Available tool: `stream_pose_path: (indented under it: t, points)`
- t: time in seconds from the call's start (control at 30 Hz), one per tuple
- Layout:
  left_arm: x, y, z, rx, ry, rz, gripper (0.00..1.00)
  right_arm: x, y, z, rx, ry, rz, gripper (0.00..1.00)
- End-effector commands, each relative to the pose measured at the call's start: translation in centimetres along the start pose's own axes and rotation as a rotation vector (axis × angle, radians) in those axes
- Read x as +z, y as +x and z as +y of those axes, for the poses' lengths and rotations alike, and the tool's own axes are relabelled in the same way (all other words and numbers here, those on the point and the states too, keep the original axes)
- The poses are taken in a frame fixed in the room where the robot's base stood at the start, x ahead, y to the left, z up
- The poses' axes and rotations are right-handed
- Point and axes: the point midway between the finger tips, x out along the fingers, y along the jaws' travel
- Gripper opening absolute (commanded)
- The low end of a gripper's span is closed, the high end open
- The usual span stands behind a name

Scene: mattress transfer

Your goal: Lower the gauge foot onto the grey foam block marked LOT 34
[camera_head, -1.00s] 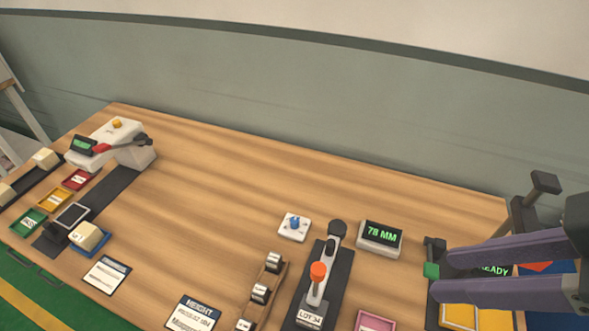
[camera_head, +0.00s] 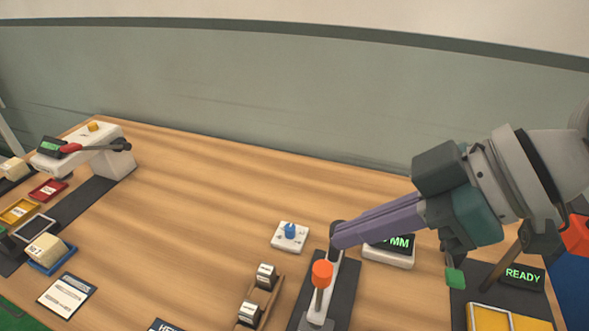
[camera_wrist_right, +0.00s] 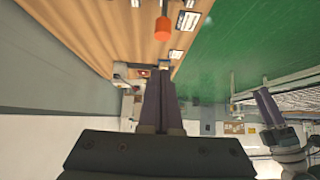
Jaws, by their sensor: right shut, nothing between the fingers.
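The gauge has an orange knob (camera_head: 322,273) on a thin stem, in front of a pale upright arm on a dark base (camera_head: 343,290). The grey foam block marked LOT 34 is not readable now; only a pale surface shows under the stem at the bottom edge. My right gripper (camera_head: 336,238) is shut and empty, its purple fingers pointing left, overlapping the gauge's top behind the knob in the picture. Contact cannot be told. In the right wrist view, the knob (camera_wrist_right: 162,30) shows beyond the fingertips. My left gripper (camera_wrist_right: 262,94) seems to show there, small at right; its jaws are unclear.
The display (camera_head: 389,254) is partly hidden behind my right fingers. A READY display (camera_head: 523,277) stands at right. The middle of the table is clear.

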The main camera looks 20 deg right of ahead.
Motion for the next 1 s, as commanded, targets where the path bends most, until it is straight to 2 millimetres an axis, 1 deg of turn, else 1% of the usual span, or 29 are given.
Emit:
stream_pose_path:
  t: [0.03,0.1,0.2,0.3,0.47,0.8,0.87,1.0]
  points:
    - [0.0,-0.1,0.0,0.0,0.001,0.0,0.55,-0.1,1.1,0.0,-0.001,0.005,0.004,0.0]
    - [-0.1,-0.2,0.0,0.0,0.001,0.0,0.55,0.1,2.3,-0.1,-0.003,0.005,0.0,0.0]
    - [-0.1,-0.2,0.0,0.0,0.001,0.0,0.55,1.5,3.3,0.0,0.0,0.004,-0.004,0.0]
    - [0.0,-0.2,0.0,0.0,0.0,0.0,0.55,2.3,4.1,0.0,0.001,0.003,-0.003,0.0]
    - [-0.1,-0.2,0.1,0.002,-0.002,0.0,0.55,2.9,4.7,0.0,0.001,0.001,-0.002,0.0]
    - [-0.1,-0.1,0.3,0.009,-0.01,0.0,0.55,3.0,4.7,0.0,0.002,0.0,-0.002,0.0]
    - [0.1,0.3,0.3,0.009,-0.01,0.0,0.55,3.3,5.0,0.0,0.002,0.0,-0.002,0.0]
    - [0.6,2.0,0.4,0.009,-0.009,0.0,0.55,4.6,6.3,0.0,0.0,-0.001,-0.003,0.0]
